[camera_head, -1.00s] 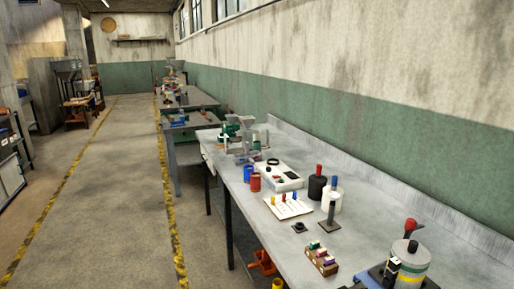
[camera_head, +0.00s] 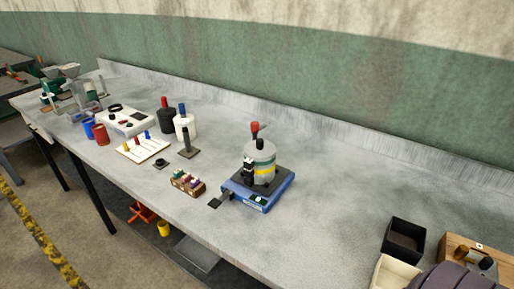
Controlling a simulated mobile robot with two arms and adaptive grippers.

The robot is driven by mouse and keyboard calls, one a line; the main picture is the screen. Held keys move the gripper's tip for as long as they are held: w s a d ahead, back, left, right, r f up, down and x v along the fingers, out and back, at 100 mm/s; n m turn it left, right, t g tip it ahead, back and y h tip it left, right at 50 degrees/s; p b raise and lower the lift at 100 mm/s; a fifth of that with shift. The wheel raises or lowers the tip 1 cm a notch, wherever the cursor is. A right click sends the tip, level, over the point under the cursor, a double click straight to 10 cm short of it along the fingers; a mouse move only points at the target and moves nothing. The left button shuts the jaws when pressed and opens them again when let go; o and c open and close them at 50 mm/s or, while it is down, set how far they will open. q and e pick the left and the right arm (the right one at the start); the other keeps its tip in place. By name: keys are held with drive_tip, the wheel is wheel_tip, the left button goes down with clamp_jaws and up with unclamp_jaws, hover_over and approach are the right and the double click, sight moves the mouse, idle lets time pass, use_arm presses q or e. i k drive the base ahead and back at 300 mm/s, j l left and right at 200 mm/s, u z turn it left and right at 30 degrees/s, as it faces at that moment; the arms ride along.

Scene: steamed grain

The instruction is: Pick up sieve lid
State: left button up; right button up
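A grey cylinder (camera_head: 259,160) with green and yellow bands stands upright on a blue device (camera_head: 262,196) with a dark top plate, near the middle of the bench. Its top carries a black knob (camera_head: 260,144), and a red knob (camera_head: 255,127) shows just behind it. The cylinder's flat grey top may be the sieve lid, but I cannot tell for sure. A small black piece shows at the cylinder's left side.
The bench (camera_head: 330,205) is clear right of the blue device. A black open box (camera_head: 403,239), a pale box (camera_head: 394,274) and a dark ribbed object (camera_head: 455,279) crowd the lower right. A block with small pieces (camera_head: 188,183) and black and white bottles stand left.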

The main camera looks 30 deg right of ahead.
sight(259, 149)
drive_tip(key=i+z, duration=0.15)
drive_tip(key=z, duration=1.6)
drive_tip(key=i+j+z, duration=0.1)
drive_tip(key=j+z, duration=1.4)
drive_tip(key=k+l, duration=0.05)
drive_tip(key=l, duration=0.05)
